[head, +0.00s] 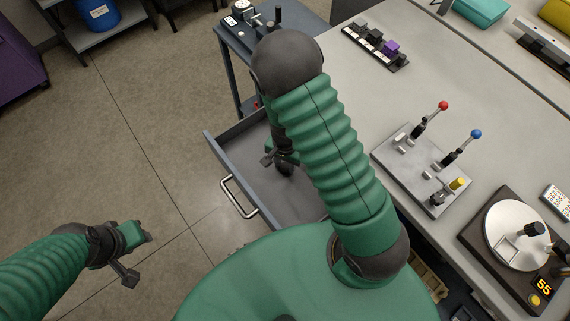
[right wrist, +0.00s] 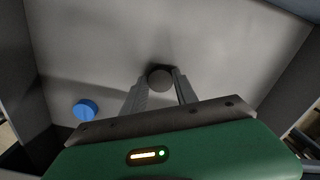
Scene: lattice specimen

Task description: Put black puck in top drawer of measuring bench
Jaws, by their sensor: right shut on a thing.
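The top drawer (head: 230,170) of the measuring bench (head: 345,85) is pulled open, with a metal handle on its front. My right gripper (head: 283,165) reaches down into the drawer, partly hidden by my own arm in the head view. In the right wrist view, my right gripper (right wrist: 160,88) is shut on the black puck (right wrist: 160,79), which shows as a dark round face between the fingertips over the grey drawer floor. I cannot tell whether the puck touches the floor. My left gripper (head: 130,254) hangs over the floor at lower left, its fingers unclear.
A blue puck (right wrist: 85,110) lies in the drawer, left of the right gripper in the right wrist view. The bench top holds a lever plate (head: 420,170), a round dial device (head: 515,235) and a black block rack (head: 375,47). The floor left of the drawer is clear.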

